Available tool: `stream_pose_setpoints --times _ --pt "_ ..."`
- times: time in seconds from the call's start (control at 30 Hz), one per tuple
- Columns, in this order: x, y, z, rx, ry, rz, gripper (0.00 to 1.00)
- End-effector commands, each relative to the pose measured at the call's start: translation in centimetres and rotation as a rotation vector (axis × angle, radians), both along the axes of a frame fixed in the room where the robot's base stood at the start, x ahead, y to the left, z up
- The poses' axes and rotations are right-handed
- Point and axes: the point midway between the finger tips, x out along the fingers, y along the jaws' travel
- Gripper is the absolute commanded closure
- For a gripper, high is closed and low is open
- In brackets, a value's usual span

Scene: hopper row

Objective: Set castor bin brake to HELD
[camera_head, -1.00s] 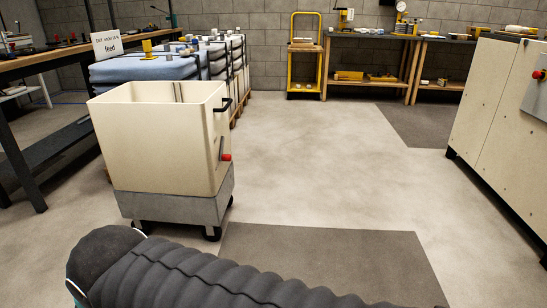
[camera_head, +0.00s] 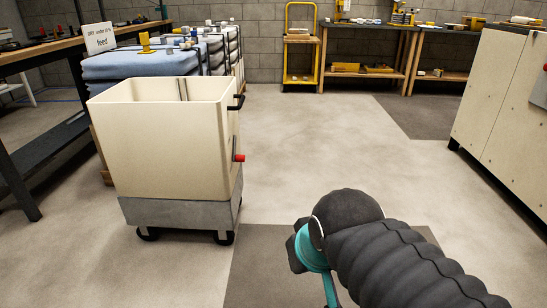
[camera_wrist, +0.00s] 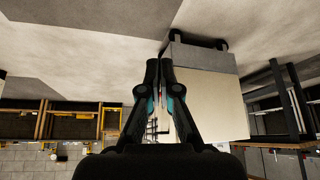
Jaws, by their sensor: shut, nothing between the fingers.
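The castor bin (camera_head: 165,150) is a cream open-topped box on a grey base with black castors, standing upright at left in the head view. A small lever with a red knob (camera_head: 239,157) sticks out from its right side; I take it for the brake, but no setting marks are legible. The bin also shows upside down in the wrist view (camera_wrist: 215,105), right of my gripper. My gripper (camera_wrist: 159,64) is shut and empty, pointing up in that view and overlapping the bin's left edge. I cannot tell whether it touches.
Blue sacks (camera_head: 140,62) with a feed sign (camera_head: 100,38) stand behind the bin, beside a workbench (camera_head: 50,60). A yellow trolley (camera_head: 300,50) and more benches line the back wall. A pale cabinet (camera_head: 495,90) stands at right. The floor between is clear.

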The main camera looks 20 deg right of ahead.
Motion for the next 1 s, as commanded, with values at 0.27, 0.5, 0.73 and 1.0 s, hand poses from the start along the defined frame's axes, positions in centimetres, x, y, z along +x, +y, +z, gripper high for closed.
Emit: stream_pose_setpoints --times 0.27,0.5,0.73,1.0 --pt "11.0 2.3 2.4 0.058 -0.161 0.032 1.00" --pt "22.3 4.0 3.3 0.100 -0.343 0.015 1.00" --pt "32.1 5.2 2.4 0.111 -0.514 -0.030 1.00" --pt "41.6 5.7 -1.0 0.073 -0.708 -0.109 1.00"
